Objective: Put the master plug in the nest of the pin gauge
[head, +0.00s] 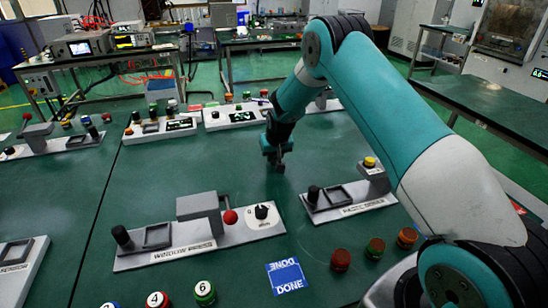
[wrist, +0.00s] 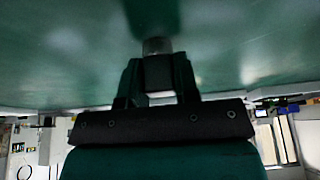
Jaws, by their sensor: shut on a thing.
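My gripper (head: 277,152) is shut and points down over the green table, behind the middle fixtures in the head view. A small grey cylindrical piece, apparently the master plug (wrist: 157,46), shows between its fingers (wrist: 158,75) in the wrist view. In the head view only a small dark tip (head: 281,168) shows below the fingers, and I cannot tell whether it touches the table. Two white consoles with displays stand behind the gripper, one at the left (head: 160,128) and one nearer the middle (head: 238,117). I cannot tell which unit is the pin gauge, and no nest is clear.
A window press fixture (head: 195,245) with a red ball stands in front. Another grey fixture (head: 345,200) with a yellow button is to the right. Several coloured buttons and a blue DONE card (head: 287,276) lie at the front. Bare table surrounds the gripper.

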